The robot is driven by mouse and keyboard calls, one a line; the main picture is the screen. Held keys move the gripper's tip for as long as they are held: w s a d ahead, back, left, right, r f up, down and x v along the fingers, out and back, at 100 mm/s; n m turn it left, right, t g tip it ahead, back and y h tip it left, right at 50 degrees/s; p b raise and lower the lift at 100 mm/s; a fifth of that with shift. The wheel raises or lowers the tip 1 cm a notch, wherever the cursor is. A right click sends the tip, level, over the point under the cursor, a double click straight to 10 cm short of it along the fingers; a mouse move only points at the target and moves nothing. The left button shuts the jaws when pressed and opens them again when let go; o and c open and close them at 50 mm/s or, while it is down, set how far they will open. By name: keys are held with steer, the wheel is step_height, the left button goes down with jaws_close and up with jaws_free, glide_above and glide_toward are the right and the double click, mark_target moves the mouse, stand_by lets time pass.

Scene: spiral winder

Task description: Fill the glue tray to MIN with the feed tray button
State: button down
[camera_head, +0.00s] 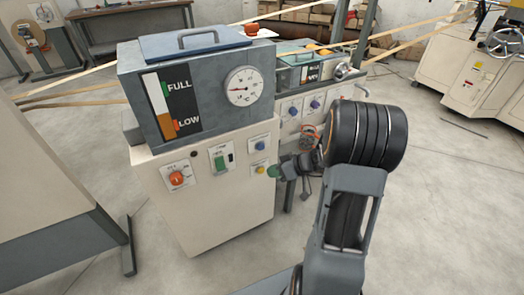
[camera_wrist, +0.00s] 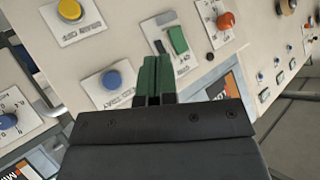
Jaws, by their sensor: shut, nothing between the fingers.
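The glue cabinet's panel (camera_head: 215,215) carries a blue button (camera_head: 260,146) above a yellow button (camera_head: 261,169). In the wrist view the blue button (camera_wrist: 112,79) is left of my fingers and the yellow button (camera_wrist: 70,10) is farther up left. Their labels are too small or turned to read surely. My gripper (camera_head: 273,171) is shut and empty, its green fingertips in front of the panel close to the yellow button in the head view; contact cannot be told. The glue tray (camera_head: 296,74) stands behind the tank, with a dark gauge label; its level cannot be read.
The tank (camera_head: 200,105) has a FULL/LOW gauge with orange-brown near LOW, and a dial. An orange knob (camera_head: 177,178) and green switch (camera_head: 219,161) are left on the panel. More blue knobs (camera_head: 315,104) sit behind. Floor is open at right.

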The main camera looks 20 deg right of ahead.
mark_target(261, 147)
steer(key=d, duration=0.1)
steer(key=w+d+f+t, duration=0.1)
steer(key=d+f+t, duration=0.1)
steer(key=shift+w+d+f, duration=0.1)
steer(key=shift+w+d, duration=0.1)
steer(key=shift+w, duration=0.05)
steer(key=w+a, duration=0.1)
steer(key=w, duration=0.7)
steer(key=shift+w+p, duration=0.35)
steer(key=shift+w+b, duration=0.35)
steer(key=shift+b, duration=0.4)
stand_by(1.7)
steer(key=shift+w+a+b, duration=0.1)
steer(key=shift+w+b, duration=0.4)
steer(key=shift+b, duration=0.05)
stand_by(1.9)
